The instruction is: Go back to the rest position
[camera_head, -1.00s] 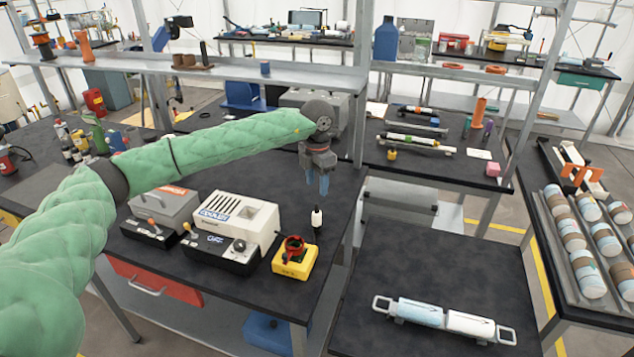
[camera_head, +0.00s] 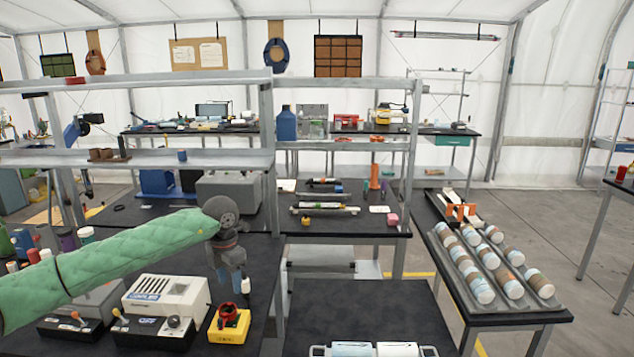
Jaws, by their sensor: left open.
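My left arm, in a green padded sleeve, reaches in from the left over the dark workbench. My left gripper (camera_head: 238,285) points down at its end, open, with nothing seen between its fingers. My right gripper is not in view.
A blue and white cylinder with end handles (camera_head: 375,349) lies on the front right table (camera_head: 350,305), cut by the lower edge. A rack of banded cylinders (camera_head: 490,262) stands at right. Metal shelves (camera_head: 140,160) run behind the arm. Floor is free at far right (camera_head: 545,200).

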